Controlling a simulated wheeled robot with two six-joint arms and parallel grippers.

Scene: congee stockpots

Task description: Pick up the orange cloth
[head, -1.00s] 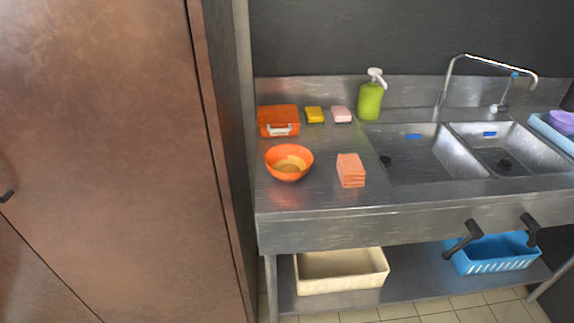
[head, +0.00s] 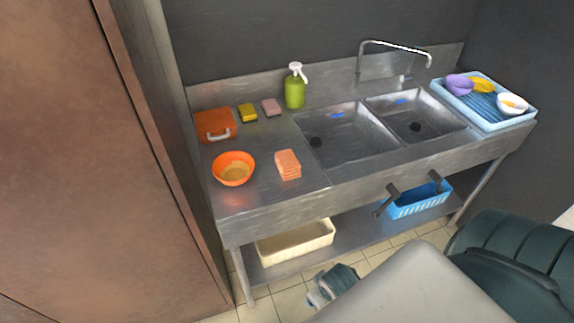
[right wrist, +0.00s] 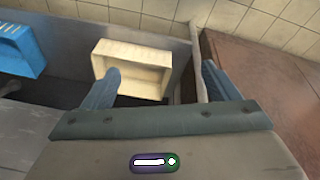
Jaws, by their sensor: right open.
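The orange cloth (head: 288,165) lies folded in a small stack on the steel counter, to the right of the orange bowl and left of the sinks. My right gripper (head: 322,290) shows at the bottom of the head view, low in front of the counter and well apart from the cloth. In the right wrist view my right gripper (right wrist: 161,87) is open, its two fingers wide apart with nothing held between them. The cloth is not seen in that view. My left gripper is not in view.
An orange bowl (head: 233,168), orange box (head: 215,124), yellow sponge (head: 247,112), pink sponge (head: 271,107) and green soap bottle (head: 295,90) share the counter. A cream bin (head: 296,243) and blue basket (head: 420,200) sit on the lower shelf. A brown cabinet (head: 90,170) stands left.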

